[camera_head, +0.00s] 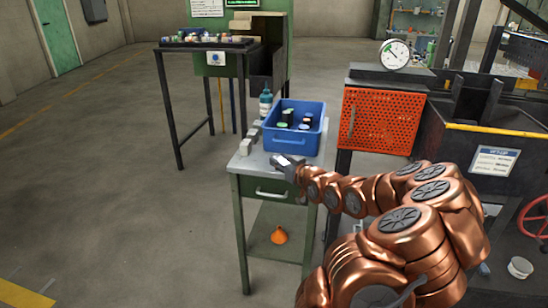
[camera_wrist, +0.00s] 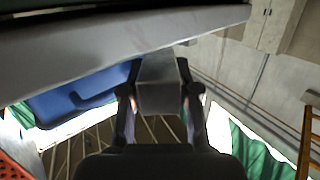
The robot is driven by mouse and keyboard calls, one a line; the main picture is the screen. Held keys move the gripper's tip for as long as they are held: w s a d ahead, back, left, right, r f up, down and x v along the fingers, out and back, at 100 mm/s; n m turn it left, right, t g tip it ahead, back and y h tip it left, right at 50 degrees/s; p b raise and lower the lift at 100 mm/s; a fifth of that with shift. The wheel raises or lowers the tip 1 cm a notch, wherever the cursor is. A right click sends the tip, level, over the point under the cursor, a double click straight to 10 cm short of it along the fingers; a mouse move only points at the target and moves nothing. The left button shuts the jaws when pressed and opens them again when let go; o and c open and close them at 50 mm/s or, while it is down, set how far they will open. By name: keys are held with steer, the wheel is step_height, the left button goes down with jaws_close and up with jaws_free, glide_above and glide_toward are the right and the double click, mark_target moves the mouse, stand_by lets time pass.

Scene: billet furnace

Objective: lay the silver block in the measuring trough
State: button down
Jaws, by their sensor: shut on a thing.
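My gripper (camera_head: 287,161) is low over the front of a small green table in the head view. In the wrist view my gripper (camera_wrist: 159,95) is shut on a grey, square-ended metal block (camera_wrist: 160,90), which looks like the silver block. One finger is on each side of it. In the head view the block is too small to tell clearly from the gripper. I cannot tell for sure which thing is the measuring trough.
The green table (camera_head: 251,166) bears a blue bin (camera_head: 291,141) with dark cylinders, a bottle (camera_head: 265,103) and small grey blocks (camera_head: 246,147). A dial gauge (camera_head: 394,54) stands above an orange perforated cabinet (camera_head: 380,120). The floor at left is clear.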

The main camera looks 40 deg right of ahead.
steer(key=f+v, duration=0.1)
steer(key=v, duration=0.9)
steer(key=shift+s+f, duration=0.2)
steer(key=shift+a, duration=0.1)
